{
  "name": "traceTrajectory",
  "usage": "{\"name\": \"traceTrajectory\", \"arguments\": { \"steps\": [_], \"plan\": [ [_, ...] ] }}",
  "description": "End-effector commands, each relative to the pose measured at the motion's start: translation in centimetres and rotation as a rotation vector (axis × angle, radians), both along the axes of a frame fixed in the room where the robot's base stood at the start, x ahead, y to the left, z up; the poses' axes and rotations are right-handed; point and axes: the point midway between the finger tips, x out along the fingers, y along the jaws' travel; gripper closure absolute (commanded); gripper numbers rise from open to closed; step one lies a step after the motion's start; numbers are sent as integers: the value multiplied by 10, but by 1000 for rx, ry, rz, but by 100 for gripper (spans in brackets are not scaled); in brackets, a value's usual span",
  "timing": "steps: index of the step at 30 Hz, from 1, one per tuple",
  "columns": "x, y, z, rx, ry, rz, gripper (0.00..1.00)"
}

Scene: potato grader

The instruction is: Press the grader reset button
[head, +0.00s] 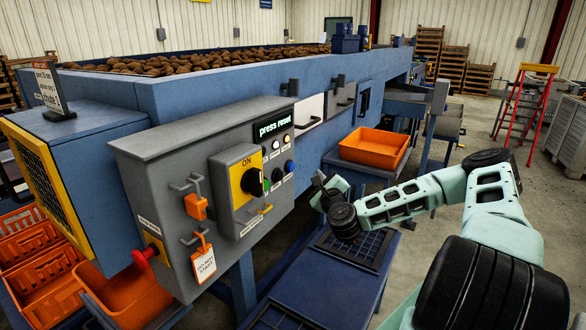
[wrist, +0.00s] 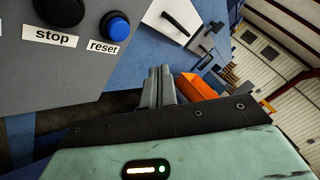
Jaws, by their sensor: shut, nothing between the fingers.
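The blue reset button (head: 289,166) is at the right edge of the grey control box (head: 160,170). In the wrist view it is a round blue cap (wrist: 116,27) above a label reading "reset". A dark stop button (wrist: 60,8) sits to its left. A display (head: 272,126) on the box reads "press reset". My gripper (head: 320,184) is right of the box in the head view. In the wrist view its fingers (wrist: 159,74) are together and empty, below and right of the reset button, with a visible gap between them and it.
A rotary switch (head: 253,181) marked ON, an orange padlock (head: 196,206) and a hanging tag (head: 203,262) are on the box. An orange crate (head: 374,148) stands beyond my gripper. A blue bench with dark grates (head: 320,275) lies below my arm.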

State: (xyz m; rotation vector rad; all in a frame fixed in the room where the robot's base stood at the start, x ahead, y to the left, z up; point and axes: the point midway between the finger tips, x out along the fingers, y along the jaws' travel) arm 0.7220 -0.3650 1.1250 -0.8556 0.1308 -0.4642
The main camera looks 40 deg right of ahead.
Motion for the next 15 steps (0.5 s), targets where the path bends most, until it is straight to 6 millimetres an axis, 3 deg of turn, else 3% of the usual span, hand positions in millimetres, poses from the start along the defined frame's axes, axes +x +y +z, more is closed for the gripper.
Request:
{"name": "traceTrajectory", "arguments": {
  "steps": [9, 15],
  "plan": [
    [41, 15, -1, 1, 0, 1, 100],
    [54, 19, -1, 1, 1, 0, 100]
  ]
}}
